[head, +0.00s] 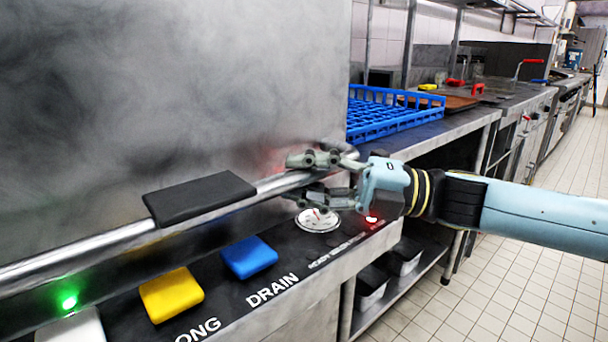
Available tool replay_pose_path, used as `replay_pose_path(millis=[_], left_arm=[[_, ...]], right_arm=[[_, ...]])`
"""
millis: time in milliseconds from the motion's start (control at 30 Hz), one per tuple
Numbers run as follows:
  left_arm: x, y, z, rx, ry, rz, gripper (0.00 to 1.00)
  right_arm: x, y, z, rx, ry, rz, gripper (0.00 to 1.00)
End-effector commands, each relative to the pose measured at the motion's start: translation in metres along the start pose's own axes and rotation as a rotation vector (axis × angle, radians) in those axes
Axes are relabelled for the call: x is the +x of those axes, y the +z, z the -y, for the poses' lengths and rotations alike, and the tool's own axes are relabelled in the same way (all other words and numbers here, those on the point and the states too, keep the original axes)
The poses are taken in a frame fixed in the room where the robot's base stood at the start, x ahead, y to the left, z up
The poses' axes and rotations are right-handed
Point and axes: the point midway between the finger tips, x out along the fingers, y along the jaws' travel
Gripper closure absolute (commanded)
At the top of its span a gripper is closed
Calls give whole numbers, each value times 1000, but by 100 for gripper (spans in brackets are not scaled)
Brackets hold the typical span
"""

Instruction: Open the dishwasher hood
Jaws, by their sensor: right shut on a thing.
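The dishwasher hood (180,85) is a large grey steel box that fills the left and upper part of the head view. A round metal bar handle (100,243) runs along its lower front edge, with a black grip pad (199,197) on it. My right gripper (312,177) comes in from the right and is shut on the bar handle, to the right of the black pad. The hood's lower edge sits close above the control panel (220,297). My left gripper is not in view.
The panel has a yellow button (171,294), a blue button (249,257), a gauge (318,220) and a green light (69,302). A blue dish rack (385,114) stands on the counter to the right. Tiled floor (470,290) is clear at lower right.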

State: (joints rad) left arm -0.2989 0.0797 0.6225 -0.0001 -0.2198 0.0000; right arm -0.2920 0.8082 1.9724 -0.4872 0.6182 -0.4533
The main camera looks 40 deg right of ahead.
Motion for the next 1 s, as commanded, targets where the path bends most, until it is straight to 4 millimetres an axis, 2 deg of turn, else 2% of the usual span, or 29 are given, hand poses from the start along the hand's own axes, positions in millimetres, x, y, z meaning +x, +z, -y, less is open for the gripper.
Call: replay_pose_path(millis=[367,567,767,867,1000], left_arm=[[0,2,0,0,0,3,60],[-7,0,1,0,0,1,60],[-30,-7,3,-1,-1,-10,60],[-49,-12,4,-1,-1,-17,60],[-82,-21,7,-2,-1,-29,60]], right_arm=[[0,0,-1,1,2,-1,100],[2,1,-10,1,3,-1,100],[6,5,-37,0,5,-2,100],[9,8,-59,-1,5,-3,100],[14,14,-98,-1,5,-2,100]])
